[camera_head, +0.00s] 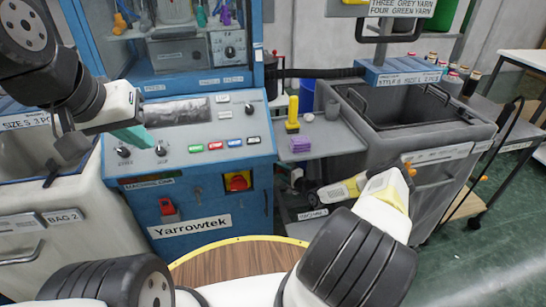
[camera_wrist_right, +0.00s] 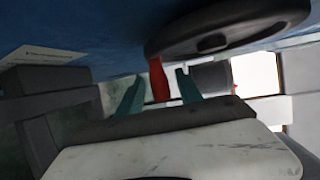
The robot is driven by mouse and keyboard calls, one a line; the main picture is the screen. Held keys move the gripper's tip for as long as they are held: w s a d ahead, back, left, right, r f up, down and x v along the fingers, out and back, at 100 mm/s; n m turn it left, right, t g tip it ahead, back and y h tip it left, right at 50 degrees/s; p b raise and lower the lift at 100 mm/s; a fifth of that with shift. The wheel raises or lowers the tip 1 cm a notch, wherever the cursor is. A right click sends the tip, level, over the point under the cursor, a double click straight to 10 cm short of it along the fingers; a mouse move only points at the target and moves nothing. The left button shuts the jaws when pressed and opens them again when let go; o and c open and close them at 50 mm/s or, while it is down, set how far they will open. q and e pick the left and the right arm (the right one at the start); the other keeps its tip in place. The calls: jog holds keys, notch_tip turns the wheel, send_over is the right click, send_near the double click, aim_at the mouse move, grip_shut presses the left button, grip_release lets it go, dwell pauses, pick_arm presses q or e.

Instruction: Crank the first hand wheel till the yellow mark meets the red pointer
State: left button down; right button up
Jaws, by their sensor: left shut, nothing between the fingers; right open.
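In the right wrist view a dark round hand wheel (camera_wrist_right: 225,32) stands at the top, seen at a steep angle. A red upright piece (camera_wrist_right: 158,80) shows by its rim; I cannot tell whether it is the pointer or a handle. My right gripper (camera_wrist_right: 159,90) is open, and the red piece appears between its two teal fingers, with no clear contact. In the head view my right arm reaches low beside the blue machine (camera_head: 185,180), and its fingertips are hard to make out. My left gripper (camera_head: 133,137) is shut and empty over the machine's panel. No yellow mark is recognisable.
A grey shelf (camera_head: 335,140) right of the machine holds a yellow object (camera_head: 292,115) and a purple block (camera_head: 300,145). A grey bin (camera_head: 400,125) stands further right. A round wooden top (camera_head: 235,262) is at the front. Green floor is open at the lower right.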

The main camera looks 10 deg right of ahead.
grip_shut()
dwell(1.3)
